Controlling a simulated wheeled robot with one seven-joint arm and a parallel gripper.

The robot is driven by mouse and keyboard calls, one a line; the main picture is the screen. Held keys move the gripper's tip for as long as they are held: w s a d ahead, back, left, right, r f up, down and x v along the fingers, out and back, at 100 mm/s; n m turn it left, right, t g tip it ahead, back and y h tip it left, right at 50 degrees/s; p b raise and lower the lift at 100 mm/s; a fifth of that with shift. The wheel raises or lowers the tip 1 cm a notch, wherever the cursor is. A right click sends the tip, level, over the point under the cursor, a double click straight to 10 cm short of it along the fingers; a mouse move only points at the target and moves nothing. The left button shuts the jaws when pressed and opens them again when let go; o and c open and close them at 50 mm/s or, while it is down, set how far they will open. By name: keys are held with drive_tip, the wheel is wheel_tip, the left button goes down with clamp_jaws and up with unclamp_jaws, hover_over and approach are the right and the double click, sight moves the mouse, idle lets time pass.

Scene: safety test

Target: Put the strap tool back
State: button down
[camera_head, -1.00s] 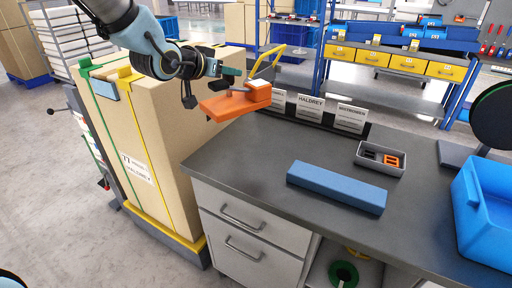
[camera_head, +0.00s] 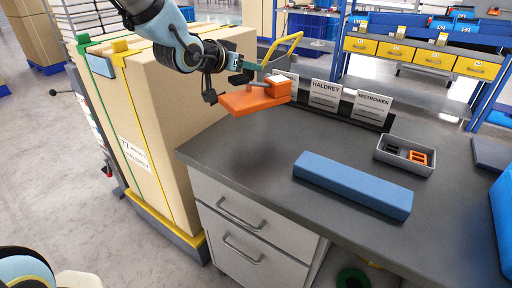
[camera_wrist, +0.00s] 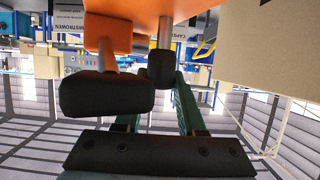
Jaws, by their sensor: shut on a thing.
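The strap tool (camera_head: 240,102) is orange with a flat base plate, a block at one end and a grey lever. My gripper (camera_head: 258,70) is shut on it and holds it above the bench's back left corner, beside the strapped carton. In the wrist view the tool's orange body (camera_wrist: 190,8) fills the top, with black grips below it and the green fingers (camera_wrist: 188,100) close to them. The exact contact is partly hidden. Sign holders reading HALDREY (camera_head: 325,95) and MISTROWEN (camera_head: 373,106) stand along the bench's back edge; another is partly hidden behind the tool.
A blue block (camera_head: 352,185) lies on the grey bench (camera_head: 250,160). A grey tray (camera_head: 405,156) holds black and orange pieces. A tall carton (camera_head: 160,110) with green and yellow straps stands left of the bench. A blue bin (camera_head: 503,220) is at the right edge. The bench's front left is clear.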

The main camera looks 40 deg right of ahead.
wheel_tip(320, 180, down, 3)
drive_tip(key=shift+r+b, duration=0.2)
drive_tip(key=shift+b, duration=0.5)
drive_tip(key=shift+f+p, duration=0.4)
drive_tip(key=shift+f, duration=4.4)
drive_tip(key=shift+f, duration=0.15)
drive_tip(key=c, duration=0.5)
unclamp_jaws()
